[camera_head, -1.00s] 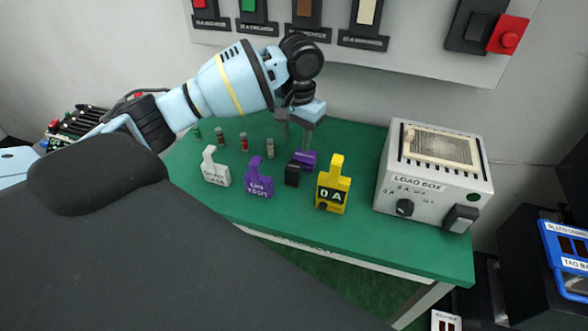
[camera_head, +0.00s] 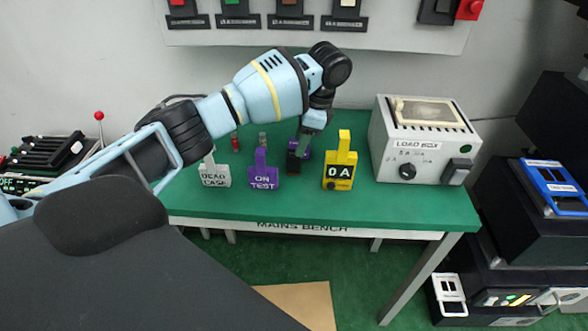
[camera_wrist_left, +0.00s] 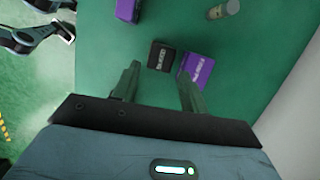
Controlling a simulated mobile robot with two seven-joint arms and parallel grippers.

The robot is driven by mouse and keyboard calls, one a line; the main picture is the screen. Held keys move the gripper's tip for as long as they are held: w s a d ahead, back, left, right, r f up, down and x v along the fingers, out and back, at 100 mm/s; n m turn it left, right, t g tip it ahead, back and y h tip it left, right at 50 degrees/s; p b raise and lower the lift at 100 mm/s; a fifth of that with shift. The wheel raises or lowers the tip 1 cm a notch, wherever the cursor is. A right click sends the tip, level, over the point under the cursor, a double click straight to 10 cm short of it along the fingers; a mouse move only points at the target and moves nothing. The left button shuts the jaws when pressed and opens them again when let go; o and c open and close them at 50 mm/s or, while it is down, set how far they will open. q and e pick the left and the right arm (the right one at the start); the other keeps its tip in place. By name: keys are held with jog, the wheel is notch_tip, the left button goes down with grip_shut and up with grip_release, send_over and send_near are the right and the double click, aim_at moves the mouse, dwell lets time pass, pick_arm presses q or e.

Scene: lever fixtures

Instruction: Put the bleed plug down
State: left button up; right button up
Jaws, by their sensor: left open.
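A small black block (camera_head: 293,163) with white lettering stands on the green bench, also seen in the wrist view (camera_wrist_left: 161,56). A purple block (camera_head: 306,152) with a label is right beside it, also in the wrist view (camera_wrist_left: 197,67). I cannot read for sure which one is the bleed plug. My left gripper (camera_wrist_left: 158,76) is open, its two fingers apart. It points down at the blocks, with the black block just beyond the gap between the fingertips and the purple one near the right fingertip. Whether a finger touches a block cannot be told.
On the green bench (camera_head: 240,208) stand white "DEAD CASE" (camera_head: 214,176), purple "ON TEST" (camera_head: 264,177) and yellow "0 A" (camera_head: 339,172) markers. The load box (camera_head: 422,145) fills the right end. Small cylinders stand behind. The bench front is clear.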

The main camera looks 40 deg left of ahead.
aim_at(292, 160)
pick_arm(q)
notch_tip(292, 160, down, 2)
jog(key=shift+a+f+m, duration=0.1)
jog(key=shift+f+m, duration=0.1)
jog(key=shift+m, duration=0.1)
jog(key=shift+s+a+x, duration=0.1)
jog(key=shift+a+x, duration=0.1)
jog(key=shift+x, duration=0.9)
jog(key=shift+s+a+x, duration=0.15)
jog(key=shift+x, duration=0.95)
jog(key=shift+f, duration=0.45)
jog(key=shift+a, duration=0.1)
jog(key=c, duration=0.8)
jog(key=shift+c, duration=0.2)
pick_arm(e)
jog(key=shift+s, duration=0.1)
pick_arm(q)
jog(key=shift+r, duration=0.1)
